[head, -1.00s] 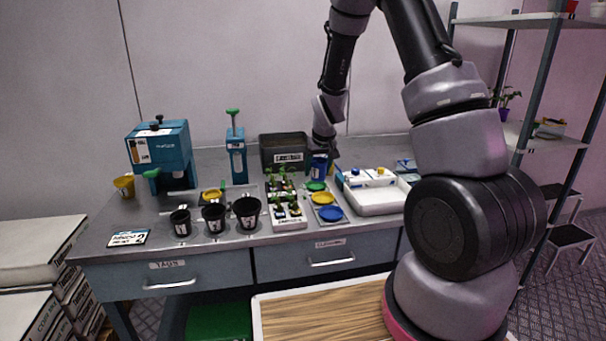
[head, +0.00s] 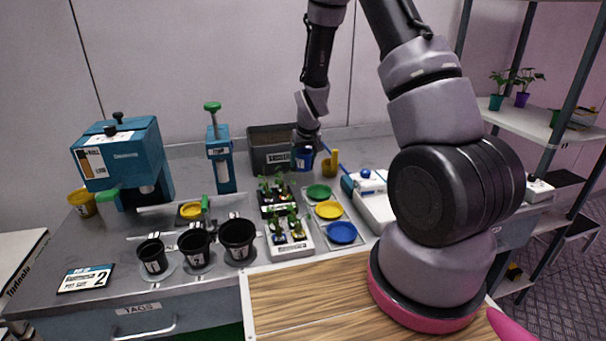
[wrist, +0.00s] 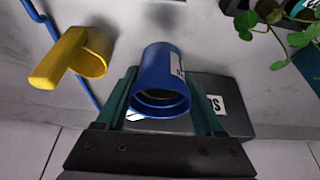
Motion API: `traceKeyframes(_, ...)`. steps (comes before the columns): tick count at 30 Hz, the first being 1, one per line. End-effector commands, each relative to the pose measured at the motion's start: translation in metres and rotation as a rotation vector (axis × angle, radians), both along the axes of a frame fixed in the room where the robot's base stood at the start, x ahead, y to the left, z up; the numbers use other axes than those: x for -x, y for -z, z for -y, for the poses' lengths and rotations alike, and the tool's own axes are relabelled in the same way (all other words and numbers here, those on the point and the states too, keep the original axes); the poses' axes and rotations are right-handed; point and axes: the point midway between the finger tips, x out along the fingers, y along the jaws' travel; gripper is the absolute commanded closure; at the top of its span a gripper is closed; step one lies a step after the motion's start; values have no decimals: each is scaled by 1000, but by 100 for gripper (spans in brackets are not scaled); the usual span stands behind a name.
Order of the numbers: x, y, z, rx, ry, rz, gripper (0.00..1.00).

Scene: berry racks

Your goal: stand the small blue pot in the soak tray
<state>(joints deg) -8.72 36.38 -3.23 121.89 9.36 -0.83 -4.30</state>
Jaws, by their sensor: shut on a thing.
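The small blue pot (head: 304,160) is in my gripper (head: 305,146) in front of the dark substrate bin. In the wrist view the blue pot (wrist: 164,72) sits between the two teal fingers, with its open rim toward the camera and a white label on its side. My gripper is shut on it. The pot appears to be held above the grey counter.
A yellow scoop (head: 331,163) stands just right of the pot. The dark bin (head: 268,142) is behind. Yellow, green and blue saucers (head: 342,232) and a white seedling tray (head: 291,248) are nearer. Black pots (head: 237,238) and a blue press (head: 220,162) are left.

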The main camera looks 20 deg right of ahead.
Motion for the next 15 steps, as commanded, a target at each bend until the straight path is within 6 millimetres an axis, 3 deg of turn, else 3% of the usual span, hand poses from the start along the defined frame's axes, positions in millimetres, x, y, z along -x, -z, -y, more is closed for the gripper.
traceKeyframes(12,0,46,0,0,1,-2,84)
traceKeyframes(15,-1,49,0,0,1,2,84)
